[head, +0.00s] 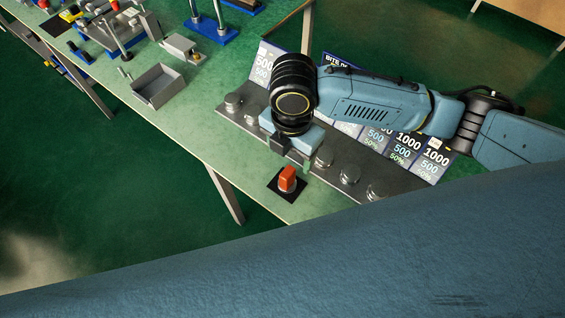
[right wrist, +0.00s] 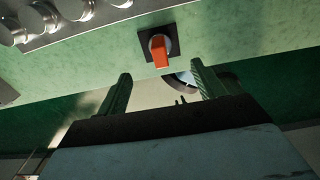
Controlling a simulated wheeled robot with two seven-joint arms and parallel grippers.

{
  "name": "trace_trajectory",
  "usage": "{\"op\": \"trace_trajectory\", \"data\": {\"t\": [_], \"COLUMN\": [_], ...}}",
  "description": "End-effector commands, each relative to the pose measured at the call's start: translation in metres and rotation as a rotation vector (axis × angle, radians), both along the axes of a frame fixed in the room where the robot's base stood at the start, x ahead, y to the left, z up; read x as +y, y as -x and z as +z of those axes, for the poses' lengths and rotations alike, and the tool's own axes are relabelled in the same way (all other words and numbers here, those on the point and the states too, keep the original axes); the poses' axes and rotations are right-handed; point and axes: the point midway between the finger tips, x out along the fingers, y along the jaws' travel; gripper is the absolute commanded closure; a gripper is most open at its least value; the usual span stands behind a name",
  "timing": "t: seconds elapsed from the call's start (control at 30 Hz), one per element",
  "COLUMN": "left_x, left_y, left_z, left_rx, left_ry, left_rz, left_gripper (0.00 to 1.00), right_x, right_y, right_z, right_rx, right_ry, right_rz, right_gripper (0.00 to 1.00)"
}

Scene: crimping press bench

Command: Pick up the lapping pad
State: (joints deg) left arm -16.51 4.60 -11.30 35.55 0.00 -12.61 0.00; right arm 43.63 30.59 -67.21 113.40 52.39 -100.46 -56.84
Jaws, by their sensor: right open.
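An orange block (head: 287,178) stands on a light round base on a black square (head: 273,186) near the bench's front edge. It is the likeliest lapping pad, but I cannot tell for sure. In the right wrist view the orange block (right wrist: 161,54) shows at the upper middle, just beyond the fingertips. My right gripper (head: 293,161) is right behind and above the block in the head view. In the right wrist view the gripper (right wrist: 160,68) is open, with nothing between its fingers. My left gripper is not in view.
A grey plate (head: 225,113) with several round metal weights lies behind the block, with printed cards (head: 432,160) behind it. A grey open tray (head: 158,86) and metal fixtures (head: 182,47) stand farther left. Green bench top (head: 215,150) is clear left of the block.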

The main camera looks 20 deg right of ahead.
Motion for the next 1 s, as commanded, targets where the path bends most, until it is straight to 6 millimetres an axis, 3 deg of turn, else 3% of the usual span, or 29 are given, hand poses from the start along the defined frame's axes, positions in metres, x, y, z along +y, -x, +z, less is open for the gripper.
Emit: {"op": "trace_trajectory", "data": {"t": [0.1,0.23,0.37,0.6,0.8,1.0], "left_x": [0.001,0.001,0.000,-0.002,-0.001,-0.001], "left_y": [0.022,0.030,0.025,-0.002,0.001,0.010], "left_z": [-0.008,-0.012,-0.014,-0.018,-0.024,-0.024], "left_rx": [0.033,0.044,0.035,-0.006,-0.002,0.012], "left_ry": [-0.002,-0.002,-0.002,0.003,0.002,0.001], "left_rz": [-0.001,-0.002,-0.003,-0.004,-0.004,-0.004], "left_gripper": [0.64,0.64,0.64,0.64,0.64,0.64], "right_x": [0.000,0.000,0.001,0.004,0.005,0.005], "right_y": [0.001,0.001,0.001,0.000,-0.001,-0.002], "right_z": [-0.028,-0.050,-0.062,-0.086,-0.112,-0.117], "right_rx": [0.004,0.002,0.001,0.002,0.000,-0.001], "right_ry": [0.001,0.000,0.000,0.000,0.000,0.000], "right_rz": [-0.001,-0.001,0.001,-0.001,0.001,0.001], "right_gripper": [0.31,0.31,0.31,0.31,0.31,0.31]}}
